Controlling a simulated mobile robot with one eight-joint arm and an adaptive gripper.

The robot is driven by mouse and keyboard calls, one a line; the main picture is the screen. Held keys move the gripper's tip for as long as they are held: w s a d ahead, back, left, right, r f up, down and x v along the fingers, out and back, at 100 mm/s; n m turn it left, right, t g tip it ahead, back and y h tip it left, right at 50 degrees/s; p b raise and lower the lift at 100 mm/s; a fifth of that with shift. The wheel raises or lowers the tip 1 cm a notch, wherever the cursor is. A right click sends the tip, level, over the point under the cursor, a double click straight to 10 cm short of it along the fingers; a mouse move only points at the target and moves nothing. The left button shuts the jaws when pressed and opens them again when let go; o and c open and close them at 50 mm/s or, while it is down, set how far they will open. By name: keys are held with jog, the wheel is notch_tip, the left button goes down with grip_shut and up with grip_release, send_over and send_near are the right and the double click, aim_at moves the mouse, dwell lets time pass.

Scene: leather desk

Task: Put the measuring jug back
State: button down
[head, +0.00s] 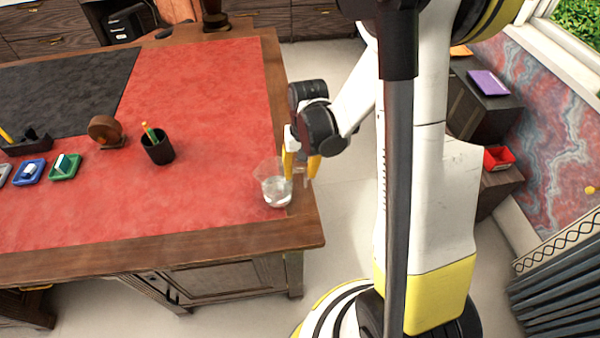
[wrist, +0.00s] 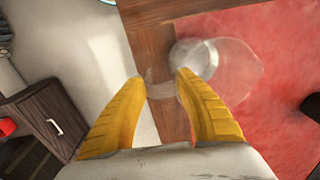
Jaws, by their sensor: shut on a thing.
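The measuring jug (head: 276,188) is clear, with what looks like water in its lower part. It appears upright at the right edge of the red leather desk top. My gripper (head: 301,170) is on the jug's right side, its yellow fingers pointing down, shut on the jug by its handle side. In the wrist view the jug (wrist: 222,66) extends right from between the fingertips of my gripper (wrist: 162,84). I cannot tell whether its base touches the desk or hangs just above it.
The desk (head: 215,180) has a wooden rim. A black pen cup (head: 158,150), a brown round object (head: 105,130) and small coloured trays (head: 65,168) stand left of the jug. The red leather between cup and jug is clear. A low dark cabinet (head: 485,105) stands at right.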

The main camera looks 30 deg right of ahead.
jog(key=shift+f, duration=0.15)
jog(key=c, duration=1)
grip_release()
notch_tip(320, 180, up, 12)
jog(key=r+p, duration=0.1)
jog(key=p, duration=0.3)
jog(key=shift+s+a+r+n+t+h, duration=0.15)
jog(key=shift+s+a+r+n+t, duration=0.75)
jog(key=shift+s+r, duration=1)
jog(key=shift+s+a+r+n+t+h, duration=0.1)
jog(key=shift+s+a+r+n+t, duration=0.35)
jog(key=shift+s+a+r+t, duration=1.35)
jog(key=shift+s+a+r+n+t+h, duration=0.15)
jog(key=shift+s+a+r+n+t, duration=0.45)
jog(key=shift+s+r, duration=1.4)
